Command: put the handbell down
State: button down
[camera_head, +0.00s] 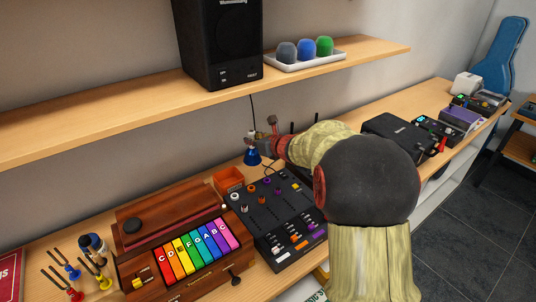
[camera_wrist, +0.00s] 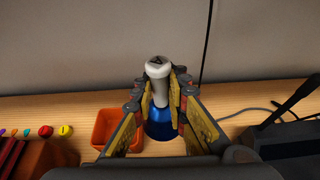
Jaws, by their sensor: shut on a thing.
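The handbell has a blue bell and a pale handle; in the head view its blue part (camera_head: 251,158) shows at the back of the bench, against the wall. In the wrist view its handle (camera_wrist: 159,72) stands upright between my fingers, with the blue bell (camera_wrist: 160,128) below. My gripper (camera_wrist: 161,92) is shut on the handle; in the head view it (camera_head: 257,141) reaches in from the right. The bell is close over the wooden bench (camera_wrist: 236,123) or on it; I cannot tell if they touch. The bell's lower front is partly hidden by my gripper.
An orange open box (camera_head: 229,180) stands left of the handbell; it also shows in the wrist view (camera_wrist: 104,130). A black mixer (camera_head: 262,211) and a rainbow-keyed wooden instrument (camera_head: 178,262) lie nearer. A cable runs on the right. A shelf (camera_head: 130,107) overhangs the bench.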

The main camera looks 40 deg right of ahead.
jog(key=shift+w+d+f+b, duration=0.5)
jog(key=shift+d+f, duration=0.55)
jog(key=shift+f, duration=0.55)
jog(key=shift+w+d+f+b, duration=0.35)
jog(key=shift+d+f+b, duration=0.5)
jog(key=shift+f, duration=0.75)
jog(key=shift+w+d+f+b, duration=0.4)
jog(key=shift+d+f, duration=0.8)
jog(key=shift+f, duration=0.4)
jog(key=shift+f, duration=0.15)
jog(key=c, duration=1.8)
grip_release()
jog(key=shift+o, duration=0.2)
